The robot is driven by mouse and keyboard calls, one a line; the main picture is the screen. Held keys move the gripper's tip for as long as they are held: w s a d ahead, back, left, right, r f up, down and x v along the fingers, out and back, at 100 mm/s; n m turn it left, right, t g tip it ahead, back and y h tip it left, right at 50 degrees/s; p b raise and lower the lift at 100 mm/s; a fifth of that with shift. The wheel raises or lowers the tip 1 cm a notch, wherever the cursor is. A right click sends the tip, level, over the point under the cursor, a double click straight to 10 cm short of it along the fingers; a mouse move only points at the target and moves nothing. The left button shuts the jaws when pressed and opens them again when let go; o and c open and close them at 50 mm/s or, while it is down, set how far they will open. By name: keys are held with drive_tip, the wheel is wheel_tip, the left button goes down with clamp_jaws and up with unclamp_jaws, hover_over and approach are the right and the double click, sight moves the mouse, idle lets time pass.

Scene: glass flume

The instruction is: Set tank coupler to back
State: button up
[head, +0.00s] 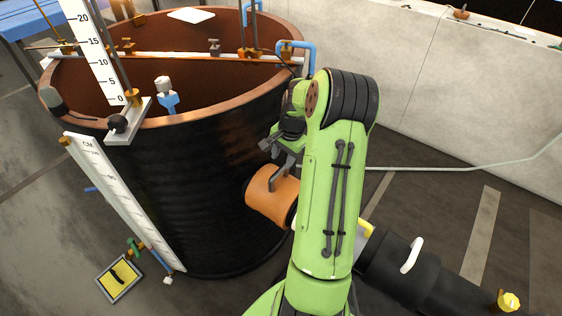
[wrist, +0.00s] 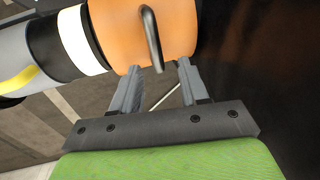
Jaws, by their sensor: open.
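The tank coupler is an orange cylinder (head: 268,199) on the lower right side of the dark tank (head: 190,170). A grey bent handle (head: 279,178) stands up from it. In the wrist view the orange coupler (wrist: 165,30) fills the top, and its handle (wrist: 152,38) hangs down in front of it. My gripper (wrist: 158,75) is open, with its two grey fingers apart. The handle's end lies between the fingertips in that picture; I cannot tell whether they touch it. In the head view my green arm hides part of the gripper and the pipe.
A black pipe (head: 395,268) with a white handle (head: 412,255) runs to the lower right. A yellow part (head: 365,228) shows beside my arm. A white ruled board (head: 120,195) leans on the tank's left. A pale low wall (head: 430,95) stands behind. Floor is open at right.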

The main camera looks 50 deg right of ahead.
wheel_tip(320, 180, up, 11)
drive_tip(key=s+p, duration=0.2)
idle(0.4)
